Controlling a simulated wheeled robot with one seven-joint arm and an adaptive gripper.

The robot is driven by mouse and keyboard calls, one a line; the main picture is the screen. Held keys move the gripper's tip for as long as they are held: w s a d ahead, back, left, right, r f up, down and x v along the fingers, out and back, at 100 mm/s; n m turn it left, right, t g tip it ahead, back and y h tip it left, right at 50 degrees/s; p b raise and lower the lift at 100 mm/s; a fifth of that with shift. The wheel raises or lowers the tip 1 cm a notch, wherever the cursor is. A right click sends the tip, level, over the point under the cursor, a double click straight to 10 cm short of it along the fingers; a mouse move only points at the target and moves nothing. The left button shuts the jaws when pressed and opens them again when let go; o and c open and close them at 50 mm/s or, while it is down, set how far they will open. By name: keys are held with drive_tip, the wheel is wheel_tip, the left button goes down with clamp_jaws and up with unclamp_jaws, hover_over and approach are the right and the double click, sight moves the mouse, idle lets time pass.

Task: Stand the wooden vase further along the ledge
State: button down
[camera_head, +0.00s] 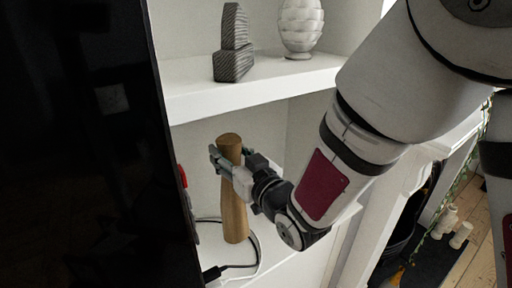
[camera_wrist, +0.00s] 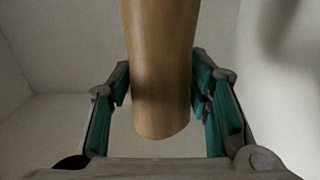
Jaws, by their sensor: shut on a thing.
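The wooden vase (camera_head: 234,205) is a tall, smooth brown piece, narrower in its upper part and wider below. It stands upright or nearly so over the lower white ledge (camera_head: 282,246); I cannot tell whether its base touches. My gripper (camera_head: 230,164) is shut around its upper part, from the right. In the wrist view the vase (camera_wrist: 160,70) fills the middle, between the green-padded fingers (camera_wrist: 162,105). Part of the vase's upper side is hidden by the fingers in the head view.
A dark panel (camera_head: 80,150) stands close on the left. A black cable (camera_head: 240,266) lies on the ledge by the vase's base. The upper shelf (camera_head: 265,82) holds a grey striped sculpture (camera_head: 234,45) and a white ribbed vase (camera_head: 300,25). The ledge is partly clear to the right.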

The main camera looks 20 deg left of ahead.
drive_tip(key=shift+w+a+f+p, duration=0.15)
drive_tip(key=shift+w+a+f, duration=0.3)
drive_tip(key=shift+f, duration=0.2)
drive_tip(key=shift+w+a+f+p, duration=0.2)
drive_tip(key=shift+w+a+f, duration=0.2)
drive_tip(key=shift+f, duration=0.2)
drive_tip(key=shift+w+a+f+p, duration=0.15)
drive_tip(key=shift+w+a+f, duration=0.2)
drive_tip(key=shift+w+f, duration=0.25)
drive_tip(key=shift+s+f, duration=0.1)
drive_tip(key=shift+f, duration=0.05)
drive_tip(key=shift+f, duration=0.1)
drive_tip(key=c, duration=0.8)
unclamp_jaws()
drive_tip(key=shift+c, duration=0.2)
